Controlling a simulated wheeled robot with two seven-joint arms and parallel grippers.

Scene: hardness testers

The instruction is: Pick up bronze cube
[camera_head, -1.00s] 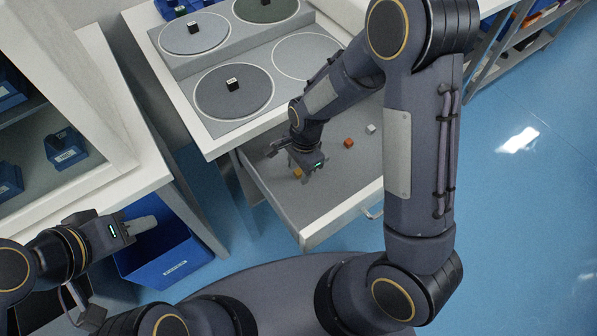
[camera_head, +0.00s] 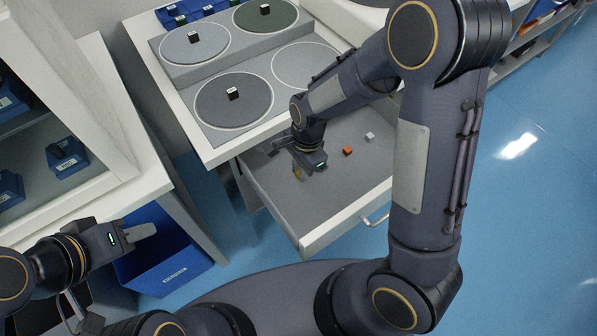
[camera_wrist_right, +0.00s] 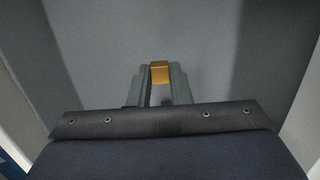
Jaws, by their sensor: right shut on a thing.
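A golden-bronze cube (camera_head: 298,174) is at my right gripper (camera_head: 300,172), over the left part of the open grey drawer (camera_head: 330,205). In the right wrist view, the cube (camera_wrist_right: 159,73) sits between the fingertips of the right gripper (camera_wrist_right: 160,78), which is shut on it. The drawer floor lies behind it; the gap below the cube is hard to judge. A copper-orange cube (camera_head: 347,151) and a silver cube (camera_head: 369,137) lie in the drawer to the right. My left gripper (camera_head: 140,232) is empty at lower left, its fingers seen side-on.
Above the drawer, the counter (camera_head: 185,120) carries round discs, several with small dark-and-white cubes, such as this cube (camera_head: 233,93). A blue bin (camera_head: 165,270) stands below the left gripper. A white cabinet (camera_head: 85,75) is at left. Blue floor is clear at right.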

